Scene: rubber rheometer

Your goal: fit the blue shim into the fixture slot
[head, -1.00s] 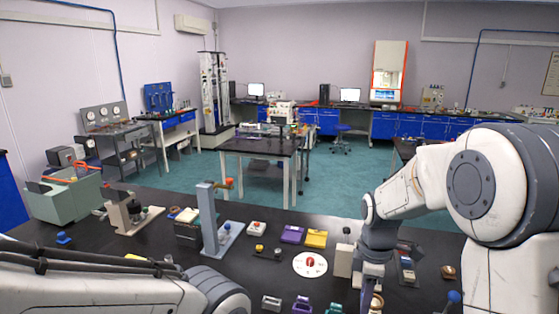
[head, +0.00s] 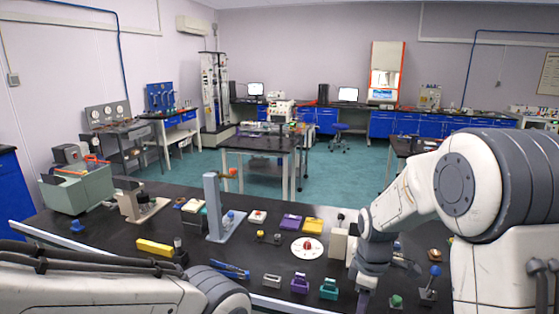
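I cannot tell for sure which thing is the blue shim or where the fixture slot is. A small blue piece (head: 77,226) lies on the black table at the far left. A long blue piece (head: 230,270) lies near the table's front edge, partly behind my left arm. Grey (head: 272,281), purple (head: 300,285) and teal (head: 329,289) blocks stand in a row at the front. My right gripper (head: 363,300) points down at the bottom, right of the teal block. Its fingertips are too hidden to tell open from shut. My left gripper is out of view; only its arm shows.
A grey upright stand (head: 213,205) rises mid-table. A yellow block (head: 155,247), a white disc with a red middle (head: 307,247) and a green box machine (head: 78,188) are on the table. A blue-knobbed lever (head: 435,270) stands at the right.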

